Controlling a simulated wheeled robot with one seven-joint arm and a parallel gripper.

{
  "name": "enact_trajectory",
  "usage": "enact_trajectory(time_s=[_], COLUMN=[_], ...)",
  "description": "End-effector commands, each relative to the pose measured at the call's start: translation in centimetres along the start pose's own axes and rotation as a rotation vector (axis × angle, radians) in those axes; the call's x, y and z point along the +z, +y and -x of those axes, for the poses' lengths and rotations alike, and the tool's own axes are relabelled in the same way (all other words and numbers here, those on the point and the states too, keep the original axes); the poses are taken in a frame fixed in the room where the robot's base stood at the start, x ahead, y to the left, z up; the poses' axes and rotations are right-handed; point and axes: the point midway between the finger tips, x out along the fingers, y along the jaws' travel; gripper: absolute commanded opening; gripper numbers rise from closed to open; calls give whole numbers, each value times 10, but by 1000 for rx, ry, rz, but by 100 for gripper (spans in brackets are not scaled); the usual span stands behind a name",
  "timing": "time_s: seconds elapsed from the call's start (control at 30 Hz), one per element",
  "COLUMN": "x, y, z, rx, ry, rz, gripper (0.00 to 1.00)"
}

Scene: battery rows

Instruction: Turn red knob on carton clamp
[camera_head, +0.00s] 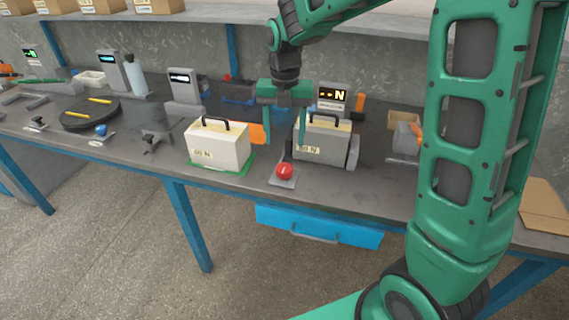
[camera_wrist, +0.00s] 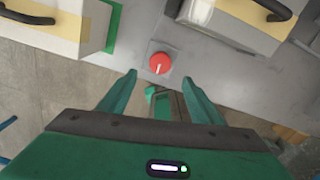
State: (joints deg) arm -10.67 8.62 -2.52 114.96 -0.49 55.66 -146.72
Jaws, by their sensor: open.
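The red knob (camera_head: 284,171) sits on a small grey plate at the front edge of the bench, with a pale pointer line on its face. It also shows in the wrist view (camera_wrist: 159,63), ahead of my fingertips. My gripper (camera_head: 284,138) is open and empty, its two green fingers pointing down above the bench behind the knob. In the wrist view my gripper (camera_wrist: 159,80) has the knob between the lines of its fingers, apart from both. A grey carton (camera_head: 318,146) with a black handle stands right of the knob, beside a grey clamp part (camera_head: 353,151).
A cream carton (camera_head: 217,147) with a handle stands on a green mat left of the knob. An orange piece (camera_head: 258,133) lies behind it. A blue drawer (camera_head: 318,226) hangs under the bench edge. A black turntable (camera_head: 90,114) is at the left.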

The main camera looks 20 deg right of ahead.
Motion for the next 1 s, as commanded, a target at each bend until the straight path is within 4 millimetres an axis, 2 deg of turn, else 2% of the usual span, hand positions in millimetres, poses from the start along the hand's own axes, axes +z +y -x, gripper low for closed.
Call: enact_trajectory(time_s=[0.6, 0.8, 1.0], x=[-1, -1, 0], y=[0, 0, 0], z=[-91, -104, -105], rx=[-1, -1, 0], ry=[2, 1, 1], rz=[0, 0, 0], gripper=[59, 59, 59])
